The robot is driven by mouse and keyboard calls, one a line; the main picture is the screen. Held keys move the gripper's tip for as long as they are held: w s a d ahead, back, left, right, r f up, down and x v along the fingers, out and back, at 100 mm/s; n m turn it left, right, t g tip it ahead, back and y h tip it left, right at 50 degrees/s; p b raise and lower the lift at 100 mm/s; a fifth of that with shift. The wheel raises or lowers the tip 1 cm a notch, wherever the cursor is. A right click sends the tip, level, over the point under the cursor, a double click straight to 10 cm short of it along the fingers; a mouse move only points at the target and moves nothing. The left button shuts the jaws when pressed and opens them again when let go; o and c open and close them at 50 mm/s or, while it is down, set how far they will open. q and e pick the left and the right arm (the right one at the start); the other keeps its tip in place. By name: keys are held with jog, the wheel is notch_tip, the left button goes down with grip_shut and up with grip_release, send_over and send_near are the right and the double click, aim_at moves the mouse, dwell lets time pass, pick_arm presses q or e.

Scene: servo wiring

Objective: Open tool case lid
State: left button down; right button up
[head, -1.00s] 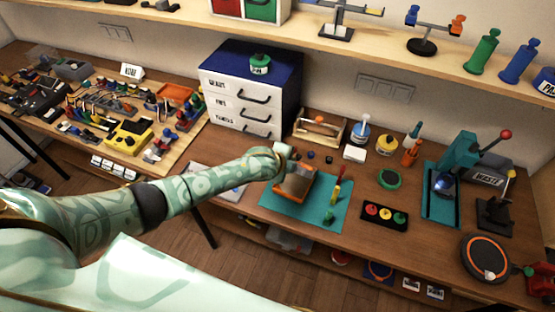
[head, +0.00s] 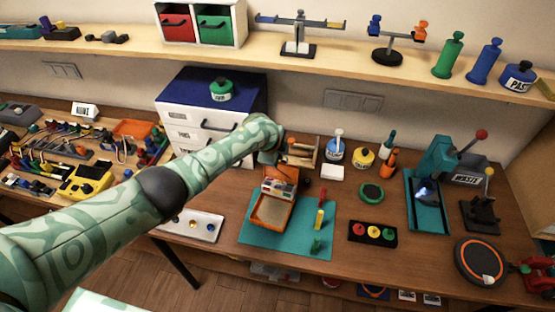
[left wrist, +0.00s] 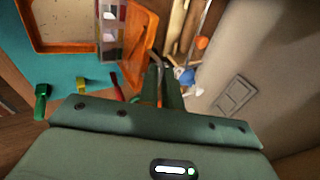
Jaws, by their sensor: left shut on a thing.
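The orange tool case (head: 258,227) sits on the teal mat with its tray facing up. Its lid (head: 283,173) stands raised at the back edge of the tray, with small coloured items along its inner side. My left gripper (head: 273,158) is at the lid's top edge, partly hidden behind my own wrist. In the left wrist view the gripper's fingers (left wrist: 160,72) are shut on the edge of the orange lid (left wrist: 138,45), and the case tray (left wrist: 62,50) shows at the upper left. My right gripper is not in view.
A wooden tool carrier (head: 302,152) stands close behind the lid. A drawer cabinet (head: 183,117) stands at the back left.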

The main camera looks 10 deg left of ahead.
pick_arm(q)
jog(key=shift+w+d+r, duration=0.1)
jog(key=shift+w, duration=0.25)
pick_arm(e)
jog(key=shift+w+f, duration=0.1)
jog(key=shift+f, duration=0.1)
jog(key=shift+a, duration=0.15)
pick_arm(q)
jog(key=c, duration=1.6)
grip_release()
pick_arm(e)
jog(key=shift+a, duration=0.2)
